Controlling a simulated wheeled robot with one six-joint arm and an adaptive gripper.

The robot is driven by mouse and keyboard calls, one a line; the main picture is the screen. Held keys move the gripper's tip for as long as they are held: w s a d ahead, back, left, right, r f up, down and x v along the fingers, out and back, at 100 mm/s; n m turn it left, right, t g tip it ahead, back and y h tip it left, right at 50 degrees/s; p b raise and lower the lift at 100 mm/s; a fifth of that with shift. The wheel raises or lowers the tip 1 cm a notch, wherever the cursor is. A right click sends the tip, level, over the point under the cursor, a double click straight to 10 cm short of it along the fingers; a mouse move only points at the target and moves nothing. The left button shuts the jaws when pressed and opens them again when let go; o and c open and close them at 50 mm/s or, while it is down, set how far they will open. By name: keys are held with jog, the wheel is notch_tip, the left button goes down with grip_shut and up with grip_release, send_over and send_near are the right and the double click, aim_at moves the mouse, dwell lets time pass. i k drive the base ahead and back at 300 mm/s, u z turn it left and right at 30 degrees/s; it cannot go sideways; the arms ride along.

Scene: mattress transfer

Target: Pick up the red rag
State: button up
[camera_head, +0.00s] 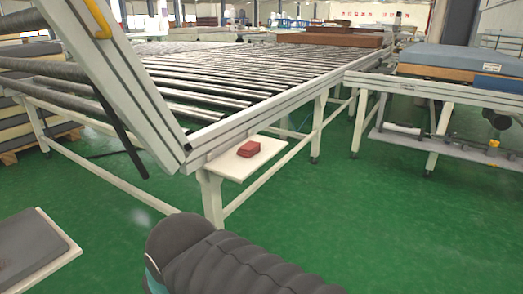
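The red rag (249,148) is a small folded red bundle. It lies on a small white shelf (236,168) fixed to the side of the roller conveyor, close to its near corner leg. Nothing covers the rag. A dark ribbed part of my arm shows at the bottom centre, lower and nearer than the shelf and apart from it. My gripper is outside the picture, so whether it is open or shut is not shown.
A long roller conveyor (215,82) with white rails and legs runs behind the shelf. Stacked mattresses (22,118) stand at the left. A second table (437,88) with a blue-topped mattress is at the right. The green floor (370,215) is clear before the shelf.

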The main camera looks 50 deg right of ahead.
aim_at(247, 150)
jog(key=z, duration=1.35)
jog(key=k, duration=1.3)
jog(key=u, duration=0.65)
jog(key=i, duration=0.85)
jog(key=u, duration=0.4)
jog(key=i, duration=0.75)
jog(key=z, duration=0.95)
jog(key=i, duration=0.8)
jog(key=z, duration=0.8)
